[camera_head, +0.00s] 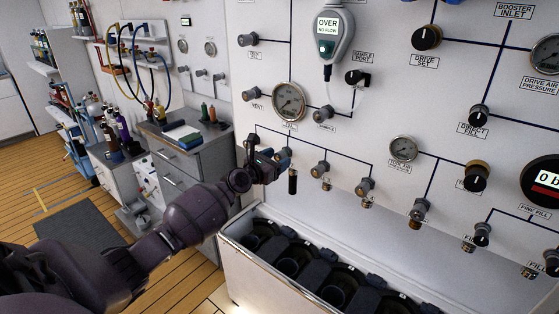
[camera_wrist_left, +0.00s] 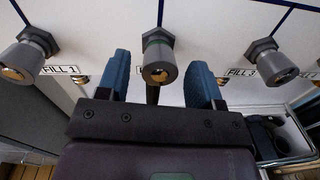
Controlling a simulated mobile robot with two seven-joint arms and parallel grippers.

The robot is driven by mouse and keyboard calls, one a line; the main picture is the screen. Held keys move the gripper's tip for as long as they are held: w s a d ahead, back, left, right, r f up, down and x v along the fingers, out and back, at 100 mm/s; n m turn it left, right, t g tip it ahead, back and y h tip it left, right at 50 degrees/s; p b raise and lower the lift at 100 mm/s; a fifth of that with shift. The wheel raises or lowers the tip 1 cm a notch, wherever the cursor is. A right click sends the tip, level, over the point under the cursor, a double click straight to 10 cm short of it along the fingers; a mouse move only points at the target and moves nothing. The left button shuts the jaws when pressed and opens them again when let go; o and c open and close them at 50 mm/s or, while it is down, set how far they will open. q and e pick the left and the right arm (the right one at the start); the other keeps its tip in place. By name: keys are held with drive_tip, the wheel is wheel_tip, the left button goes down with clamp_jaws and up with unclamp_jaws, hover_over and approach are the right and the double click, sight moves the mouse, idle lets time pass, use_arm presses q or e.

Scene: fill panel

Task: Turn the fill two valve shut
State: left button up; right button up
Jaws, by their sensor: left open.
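The fill two valve (camera_wrist_left: 158,62) is the middle knob in the left wrist view, grey with a brass-coloured centre and a green ring at its base. Its label is mostly hidden. My left gripper (camera_wrist_left: 160,85) is open, with one blue finger on each side of this knob. Gaps show between knob and fingers, and I see no contact. In the head view my left gripper (camera_head: 280,157) is at the panel and covers most of this valve. My right gripper is not in view.
The fill one knob (camera_wrist_left: 26,55) is close to the left of the fingers and the fill three knob (camera_wrist_left: 267,62) close to the right. A bin (camera_head: 232,262) of dark cylinders stands below the panel. A gauge (camera_head: 288,101) sits above the gripper.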

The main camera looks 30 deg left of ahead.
use_arm(q)
drive_tip(key=shift+w, duration=0.65)
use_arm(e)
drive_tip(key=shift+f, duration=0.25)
use_arm(q)
drive_tip(key=shift+d, duration=0.1)
drive_tip(key=c, duration=0.9)
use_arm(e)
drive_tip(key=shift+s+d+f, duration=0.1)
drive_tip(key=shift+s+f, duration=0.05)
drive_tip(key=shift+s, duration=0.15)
use_arm(q)
drive_tip(key=shift+m, duration=0.3)
